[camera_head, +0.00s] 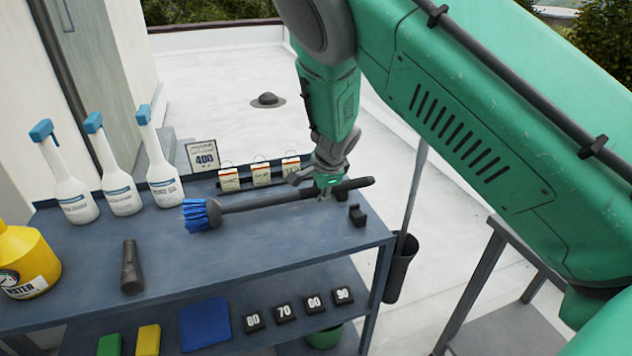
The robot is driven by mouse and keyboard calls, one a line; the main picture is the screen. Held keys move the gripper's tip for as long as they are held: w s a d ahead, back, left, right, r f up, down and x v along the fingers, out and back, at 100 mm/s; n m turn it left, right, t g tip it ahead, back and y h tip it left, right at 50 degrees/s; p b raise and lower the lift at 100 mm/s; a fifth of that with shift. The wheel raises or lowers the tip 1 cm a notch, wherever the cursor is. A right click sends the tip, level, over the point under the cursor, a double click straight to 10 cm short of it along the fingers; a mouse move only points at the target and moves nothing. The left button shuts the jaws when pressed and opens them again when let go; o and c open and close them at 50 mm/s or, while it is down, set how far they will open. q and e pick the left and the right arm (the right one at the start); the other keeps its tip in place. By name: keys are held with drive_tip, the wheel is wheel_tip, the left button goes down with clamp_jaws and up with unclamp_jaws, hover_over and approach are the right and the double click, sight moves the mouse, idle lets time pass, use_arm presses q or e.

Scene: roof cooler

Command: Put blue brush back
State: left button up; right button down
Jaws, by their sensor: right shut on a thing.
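The blue brush (201,214) has blue bristles at its left end and a long dark handle running right. My right gripper (327,188) comes down from above and is shut on the brush's handle. The brush lies roughly level, at or just above the top of the blue-grey shelf unit (270,240); I cannot tell if it touches. A small black holder (357,215) stands on the top near its right edge, close to the handle's right part. A dark bucket-like holder (400,268) hangs at the unit's right side. My left gripper is not in view.
Several white spray bottles, one here (160,160), stand at the back left. A yellow canister (27,262) and a black flashlight (132,268) are at the left. A 400 sign (203,156) and small tags (261,174) line the back. The lower shelf holds a blue cloth (205,324) and numbered blocks (284,312).

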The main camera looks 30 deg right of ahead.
drive_tip(key=shift+w+d+r, duration=0.1)
drive_tip(key=shift+d+r, duration=0.1)
drive_tip(key=shift+d, duration=0.05)
drive_tip(key=shift+s+a+f+b, duration=0.25)
drive_tip(key=shift+a+f+b, duration=0.15)
drive_tip(key=shift+b, duration=0.1)
drive_tip(key=shift+a+f, duration=0.1)
drive_tip(key=shift+f, duration=0.25)
drive_tip(key=f+b, duration=0.1)
drive_tip(key=f, duration=0.1)
drive_tip(key=f+b, duration=0.2)
drive_tip(key=d+f+b, duration=0.1)
drive_tip(key=f+b, duration=0.1)
drive_tip(key=shift+w+f, duration=0.1)
drive_tip(key=shift+f, duration=0.05)
drive_tip(key=shift+a+f+b, duration=0.3)
drive_tip(key=shift+f+b, duration=0.25)
drive_tip(key=shift+b, duration=0.35)
drive_tip(key=shift+a+f, duration=0.1)
drive_tip(key=shift+a, duration=0.15)
